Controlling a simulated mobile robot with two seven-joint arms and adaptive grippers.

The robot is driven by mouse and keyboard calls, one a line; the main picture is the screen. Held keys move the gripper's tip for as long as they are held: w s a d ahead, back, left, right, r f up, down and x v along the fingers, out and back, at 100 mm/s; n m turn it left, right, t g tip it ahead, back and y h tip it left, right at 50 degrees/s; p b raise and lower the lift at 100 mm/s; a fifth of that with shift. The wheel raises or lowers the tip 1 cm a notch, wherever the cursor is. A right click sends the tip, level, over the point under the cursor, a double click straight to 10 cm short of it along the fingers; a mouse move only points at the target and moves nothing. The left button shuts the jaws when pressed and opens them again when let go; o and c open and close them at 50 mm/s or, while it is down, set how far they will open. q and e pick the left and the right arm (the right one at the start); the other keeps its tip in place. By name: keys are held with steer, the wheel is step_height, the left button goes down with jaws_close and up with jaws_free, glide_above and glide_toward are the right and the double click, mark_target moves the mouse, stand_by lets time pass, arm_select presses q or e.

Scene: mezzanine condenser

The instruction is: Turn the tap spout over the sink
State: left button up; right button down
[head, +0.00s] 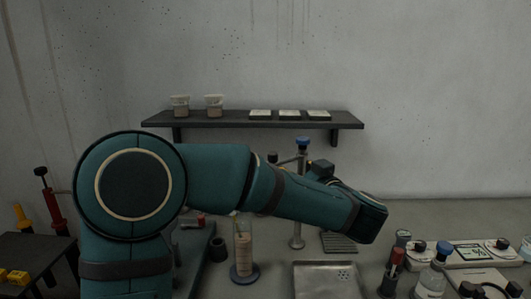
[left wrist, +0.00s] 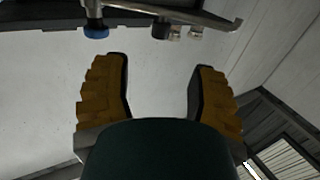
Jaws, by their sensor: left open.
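The tap has a metal post (head: 297,238) and a blue cap (head: 302,141), standing behind my left forearm, which hides its middle. Its spout (head: 286,160) points left, and its tip is not over the steel sink (head: 301,290) in front. In the left wrist view, the picture is upside down; the blue cap (left wrist: 96,31) is at upper left, and the spout (left wrist: 180,14) runs right from it. My left gripper (left wrist: 160,66) is open, with nothing between its yellow-padded fingers, apart from the tap. In the head view its fingers are hidden. My right gripper is not in view.
A dark wall shelf (head: 200,122) with jars and small trays is above. A bottle with a blue cap (head: 432,279) and a power strip-like device (head: 470,252) stand at right.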

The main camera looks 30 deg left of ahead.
mark_target(270, 153)
arm_select(q)
steer(key=b+x, duration=0.1)
steer(key=x, duration=1.2)
steer(key=shift+w+a, duration=0.15)
steer(key=shift+a, duration=0.05)
